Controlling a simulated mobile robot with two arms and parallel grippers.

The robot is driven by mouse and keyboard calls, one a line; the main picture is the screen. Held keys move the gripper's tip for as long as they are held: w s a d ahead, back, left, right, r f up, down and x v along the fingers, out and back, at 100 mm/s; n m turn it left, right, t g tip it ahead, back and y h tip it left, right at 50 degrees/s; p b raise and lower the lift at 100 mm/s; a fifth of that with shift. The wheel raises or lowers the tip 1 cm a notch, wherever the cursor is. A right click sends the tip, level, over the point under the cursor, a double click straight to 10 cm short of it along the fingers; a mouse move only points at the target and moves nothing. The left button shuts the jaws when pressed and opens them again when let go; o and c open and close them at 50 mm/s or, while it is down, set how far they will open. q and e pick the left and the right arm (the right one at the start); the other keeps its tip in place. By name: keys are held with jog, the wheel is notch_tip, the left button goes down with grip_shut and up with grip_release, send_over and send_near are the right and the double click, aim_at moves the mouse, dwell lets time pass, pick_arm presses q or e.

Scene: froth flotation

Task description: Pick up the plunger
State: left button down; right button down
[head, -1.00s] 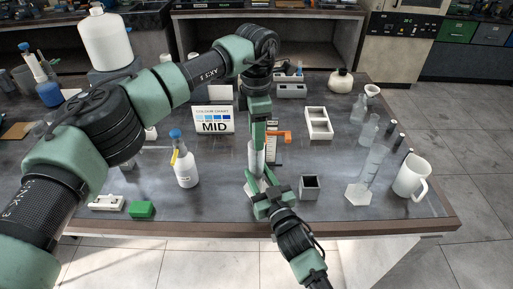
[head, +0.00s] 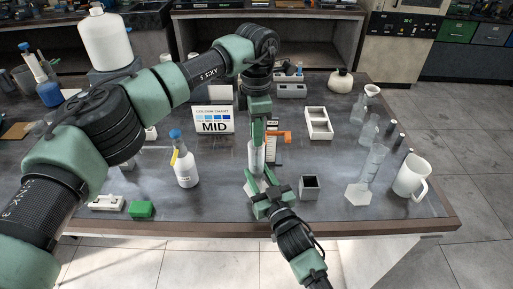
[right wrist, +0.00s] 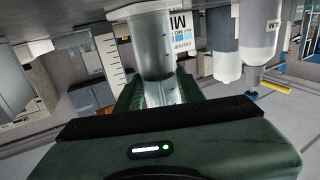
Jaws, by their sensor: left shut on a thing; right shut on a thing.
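A pale, upright clear tube (head: 256,160) stands near the table's front edge. My left gripper (head: 257,143) points straight down and is shut at the tube's top; its fingers hide most of what they hold, which looks like the plunger. My right gripper (head: 262,184) reaches in from the front and is shut on the lower part of the tube. In the right wrist view the clear tube (right wrist: 153,50) sits between my green fingers, and that view looks turned upside down. I cannot make out the plunger's own shape.
A scale with an orange arm (head: 281,137) stands just behind the tube. A wash bottle (head: 185,168) and green block (head: 142,209) are left.

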dwell(0.9)
pick_arm(q)
notch_tip(320, 180, up, 10)
jog(key=shift+r, duration=0.1)
dwell(0.4)
jog(key=shift+f, duration=4.85)
jog(key=shift+r, duration=0.1)
jog(key=shift+r, duration=4.8)
jog(key=shift+f, duration=4.95)
